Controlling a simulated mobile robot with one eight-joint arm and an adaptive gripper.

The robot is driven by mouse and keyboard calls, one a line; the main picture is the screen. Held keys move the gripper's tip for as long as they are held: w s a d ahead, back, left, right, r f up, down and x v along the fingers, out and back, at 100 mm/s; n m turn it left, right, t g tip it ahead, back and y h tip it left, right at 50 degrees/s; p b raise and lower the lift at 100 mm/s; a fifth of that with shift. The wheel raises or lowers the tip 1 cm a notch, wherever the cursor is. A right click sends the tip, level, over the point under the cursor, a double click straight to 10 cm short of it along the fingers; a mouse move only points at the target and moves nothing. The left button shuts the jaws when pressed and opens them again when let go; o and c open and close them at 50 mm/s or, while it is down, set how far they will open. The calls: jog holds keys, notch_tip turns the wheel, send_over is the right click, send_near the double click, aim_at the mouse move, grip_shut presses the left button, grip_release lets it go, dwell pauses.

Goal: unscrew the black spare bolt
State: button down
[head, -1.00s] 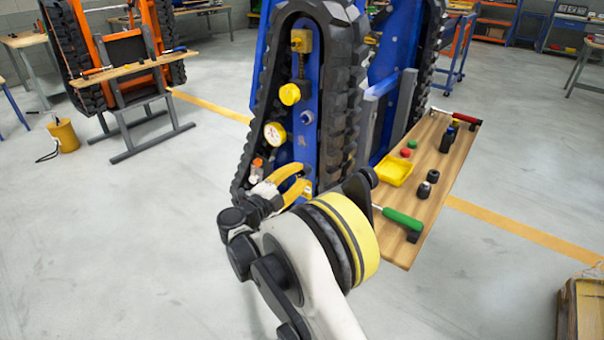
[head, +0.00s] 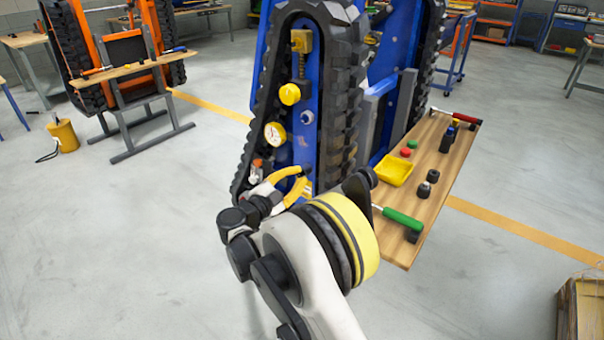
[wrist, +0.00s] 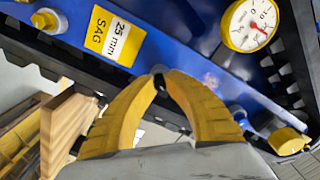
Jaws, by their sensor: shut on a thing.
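My gripper (head: 305,181), with two curved yellow fingers, is at the lower part of the blue track frame (head: 304,140). Its fingertips (wrist: 162,79) are closed together in the wrist view, against the blue plate. A small dark piece, the black spare bolt (wrist: 160,84), shows between the tips, mostly hidden by them. How far it sits in the plate cannot be told.
Above my gripper are a white dial gauge (head: 275,134) and a yellow cap (head: 290,94). The black rubber track (head: 341,110) runs close by on the right. A wooden shelf (head: 432,190) holds a yellow tray (head: 394,173), several small parts and a green-handled tool (head: 402,219).

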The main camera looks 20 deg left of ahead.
jog(key=n, duration=0.5)
jog(key=shift+n, duration=1.1)
jog(key=n, duration=0.6)
jog(key=shift+n, duration=0.8)
jog(key=n, duration=0.4)
jog(key=shift+n, duration=0.4)
jog(key=n, duration=0.4)
jog(key=shift+n, duration=0.4)
